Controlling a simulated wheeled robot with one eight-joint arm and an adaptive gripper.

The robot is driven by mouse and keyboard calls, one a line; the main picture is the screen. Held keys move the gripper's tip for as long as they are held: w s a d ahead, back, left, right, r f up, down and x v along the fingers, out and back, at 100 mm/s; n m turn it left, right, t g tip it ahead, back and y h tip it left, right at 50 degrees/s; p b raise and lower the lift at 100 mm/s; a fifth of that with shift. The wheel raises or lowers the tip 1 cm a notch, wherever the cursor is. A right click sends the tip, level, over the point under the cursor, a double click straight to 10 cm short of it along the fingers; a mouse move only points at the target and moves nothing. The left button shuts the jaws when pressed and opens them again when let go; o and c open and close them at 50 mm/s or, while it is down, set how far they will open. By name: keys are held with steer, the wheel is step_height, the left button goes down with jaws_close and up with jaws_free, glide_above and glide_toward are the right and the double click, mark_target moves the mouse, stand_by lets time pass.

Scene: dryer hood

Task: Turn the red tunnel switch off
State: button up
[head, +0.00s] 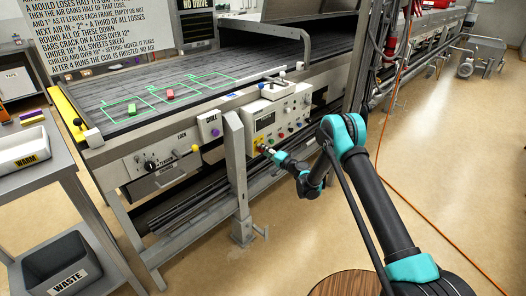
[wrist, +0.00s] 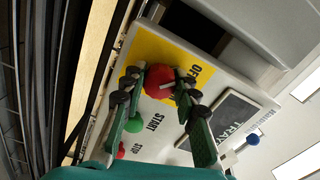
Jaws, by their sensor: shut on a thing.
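The red tunnel switch (wrist: 158,76) is a round red knob with a pale pointer line, on a yellow plate (wrist: 150,46) marked OFF. My gripper (wrist: 162,84) has one dark fingertip pad on each side of the knob and is shut on it. The pointer line slants toward the OFF lettering; its exact setting is hard to tell. In the head view my gripper (head: 269,152) reaches the yellow patch (head: 259,141) at the panel's lower left and hides the knob.
A grey post (head: 236,170) stands just left of the control panel (head: 283,115). Open floor lies to the right.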

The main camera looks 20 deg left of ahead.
jaws_close()
steer(key=o, duration=1.2)
jaws_free()
steer(key=shift+c, duration=0.2)
steer(key=shift+d, duration=0.1)
steer(key=v, duration=0.7)
steer(key=shift+s+d, duration=0.1)
steer(key=shift+d, duration=0.1)
